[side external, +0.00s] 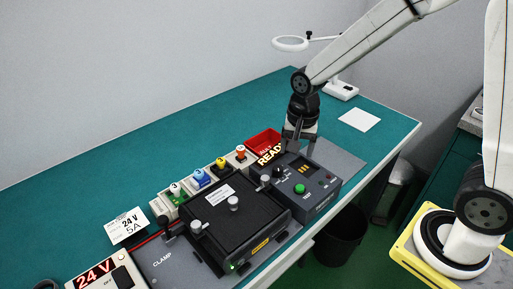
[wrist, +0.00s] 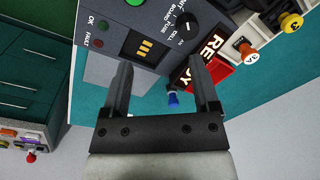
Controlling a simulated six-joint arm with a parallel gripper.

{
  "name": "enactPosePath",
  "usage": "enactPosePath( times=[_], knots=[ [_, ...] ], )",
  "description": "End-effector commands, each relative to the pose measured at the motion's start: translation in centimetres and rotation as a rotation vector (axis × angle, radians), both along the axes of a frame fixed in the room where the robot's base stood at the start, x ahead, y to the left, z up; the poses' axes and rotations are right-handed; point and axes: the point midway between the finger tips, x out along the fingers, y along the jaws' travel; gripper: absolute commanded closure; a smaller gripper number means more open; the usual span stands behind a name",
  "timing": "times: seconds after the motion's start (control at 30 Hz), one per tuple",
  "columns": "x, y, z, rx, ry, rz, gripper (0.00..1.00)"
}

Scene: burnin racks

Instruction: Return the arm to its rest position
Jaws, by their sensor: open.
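My gripper (side external: 299,148) is open, its two dark fingers pointing down beside the dark control box (side external: 309,189), near the red bin (side external: 264,141). In the wrist view my gripper (wrist: 162,82) shows its fingers wide apart with nothing clamped between them. A small blue piece (wrist: 173,99) shows between the fingers, below the lit READY sign (wrist: 196,62); I cannot tell what it rests on. My arm reaches in from the upper right, over the teal bench (side external: 130,178).
A black clamp fixture (side external: 240,215) stands in front of the box. Several coloured fuse holders (side external: 200,178) line its back. A 24 V display (side external: 95,274) is at the lower left. A magnifier lamp (side external: 291,43) and white sheet (side external: 359,120) stand beyond. The bench's left side is clear.

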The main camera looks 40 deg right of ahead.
Motion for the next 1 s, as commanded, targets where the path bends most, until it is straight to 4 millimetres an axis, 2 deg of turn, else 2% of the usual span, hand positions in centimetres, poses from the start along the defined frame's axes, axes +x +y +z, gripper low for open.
enactPosePath(
  times=[0.4,0.6,0.8,1.0],
  knots=[
    [-5.3,-1.5,-0.4,-0.063,-0.109,0.559,0.22],
    [-7.3,-2.0,-0.7,-0.106,-0.147,0.778,0.22],
    [-8.2,-2.2,-0.8,-0.130,-0.162,0.881,0.22],
    [-8.3,-2.2,-0.9,-0.133,-0.164,0.892,0.22]
  ],
)
